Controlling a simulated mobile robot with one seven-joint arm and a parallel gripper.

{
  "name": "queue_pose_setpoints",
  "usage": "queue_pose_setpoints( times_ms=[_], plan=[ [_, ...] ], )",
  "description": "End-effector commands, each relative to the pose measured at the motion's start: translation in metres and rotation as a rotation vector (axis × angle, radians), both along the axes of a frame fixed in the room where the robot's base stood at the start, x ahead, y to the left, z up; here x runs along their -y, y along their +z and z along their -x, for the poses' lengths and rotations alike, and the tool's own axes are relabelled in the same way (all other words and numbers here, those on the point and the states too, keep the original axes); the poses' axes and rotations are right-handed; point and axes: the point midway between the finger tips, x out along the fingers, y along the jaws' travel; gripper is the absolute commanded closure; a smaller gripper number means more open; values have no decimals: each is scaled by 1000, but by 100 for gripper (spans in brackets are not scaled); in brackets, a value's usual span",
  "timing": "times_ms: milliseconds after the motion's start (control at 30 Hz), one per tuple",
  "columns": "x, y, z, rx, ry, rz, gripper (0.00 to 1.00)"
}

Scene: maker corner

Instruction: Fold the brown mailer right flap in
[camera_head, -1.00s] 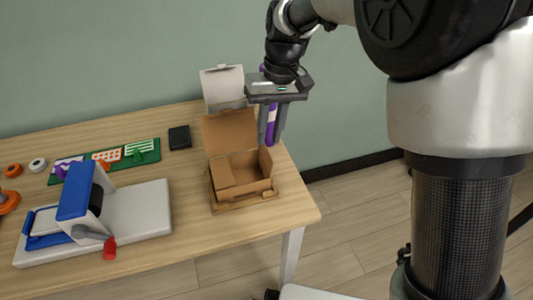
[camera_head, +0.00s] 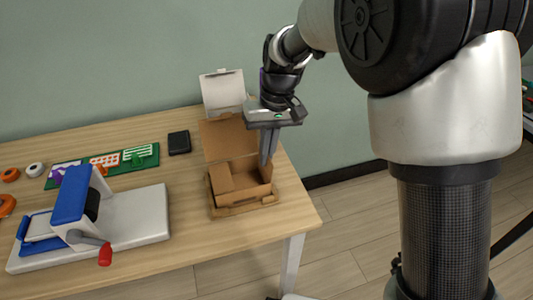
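The brown mailer (camera_head: 240,180) is an open cardboard box near the right end of the table, its lid (camera_head: 227,138) raised at the back. Its left flap (camera_head: 224,178) leans inward inside the box. Its right flap is mostly hidden behind my fingers, so its exact angle cannot be told. My gripper (camera_head: 266,162) points down at the box's right side, with its two fingers close together. The fingertips overlap the right wall and flap in the picture; whether they touch cannot be told.
A white box with a raised lid (camera_head: 223,88) stands behind the mailer. A black block (camera_head: 179,142), a green board (camera_head: 103,164) and a blue and white press with a red-ended handle (camera_head: 72,205) lie to the left. The table's right edge is close to the mailer.

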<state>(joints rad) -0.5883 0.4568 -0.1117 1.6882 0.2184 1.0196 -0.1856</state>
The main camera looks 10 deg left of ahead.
Motion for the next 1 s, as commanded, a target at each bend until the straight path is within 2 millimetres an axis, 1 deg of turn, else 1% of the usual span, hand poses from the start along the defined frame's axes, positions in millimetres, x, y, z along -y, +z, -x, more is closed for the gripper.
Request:
queue_pose_setpoints(
  times_ms=[267, 467, 667, 1000],
  plan=[
    [-3, 2, 1, 19, 3, 30, 100],
    [-8, 5, 5, 74, 8, 118, 100],
    [-14, 3, 9, 164, 9, 263, 100],
    [-26, -5, 16, 337, 8, 539, 100]
  ],
)
